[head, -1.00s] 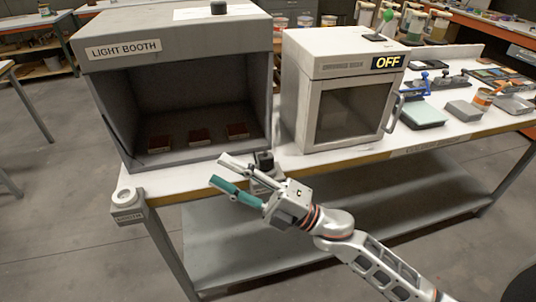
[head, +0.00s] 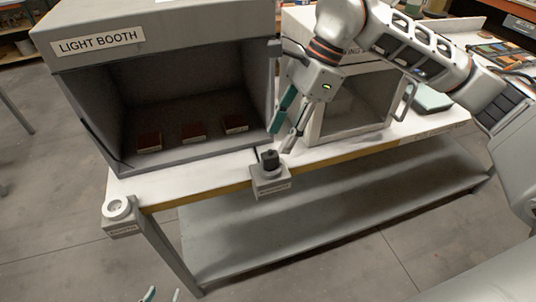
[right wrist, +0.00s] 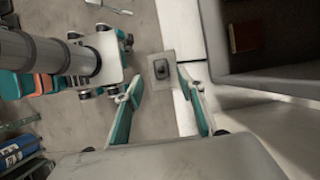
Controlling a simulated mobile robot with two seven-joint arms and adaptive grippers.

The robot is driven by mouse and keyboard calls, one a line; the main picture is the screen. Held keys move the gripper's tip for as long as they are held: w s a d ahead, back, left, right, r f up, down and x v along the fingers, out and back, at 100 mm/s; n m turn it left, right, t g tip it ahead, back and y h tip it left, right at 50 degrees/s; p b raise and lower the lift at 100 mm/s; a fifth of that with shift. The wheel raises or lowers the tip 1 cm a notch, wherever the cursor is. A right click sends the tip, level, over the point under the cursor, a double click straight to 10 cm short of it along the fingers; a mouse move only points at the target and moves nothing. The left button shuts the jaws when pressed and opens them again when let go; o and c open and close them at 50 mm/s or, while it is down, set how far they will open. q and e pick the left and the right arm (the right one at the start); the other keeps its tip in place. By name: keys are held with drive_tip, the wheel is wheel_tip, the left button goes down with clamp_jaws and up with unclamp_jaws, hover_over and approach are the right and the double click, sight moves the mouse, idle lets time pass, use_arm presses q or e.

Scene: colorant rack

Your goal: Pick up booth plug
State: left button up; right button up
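The booth plug (head: 269,158) is a small black block seated upright in a grey, labelled socket box (head: 270,180) at the table's front edge. It also shows in the right wrist view (right wrist: 161,68), between and beyond the fingertips. My right gripper (head: 281,140) points down just above and right of the plug in the head view. Its fingers are spread and empty, as the right wrist view (right wrist: 159,80) shows. Only the fingertips of my left gripper (head: 162,294) show at the bottom edge of the head view, apart with nothing between them.
The light booth (head: 180,92) stands open behind the plug, with three dark red samples inside. A white cabinet (head: 312,125) stands to the right, partly covered by my right arm. A round-topped holder (head: 118,209) is at the table's left corner. The lower shelf (head: 300,215) looks clear.

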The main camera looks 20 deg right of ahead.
sight(271, 153)
drive_tip(key=shift+w+d+f, duration=0.2)
drive_tip(key=shift+f, duration=0.1)
drive_tip(key=x, duration=0.5)
drive_tip(key=shift+s+a+f+p, duration=0.1)
drive_tip(key=shift+a+f+p, duration=0.15)
drive_tip(key=shift+a+p, duration=0.15)
drive_tip(key=shift+a+f, duration=0.2)
drive_tip(key=shift+f, duration=0.3)
clamp_jaws()
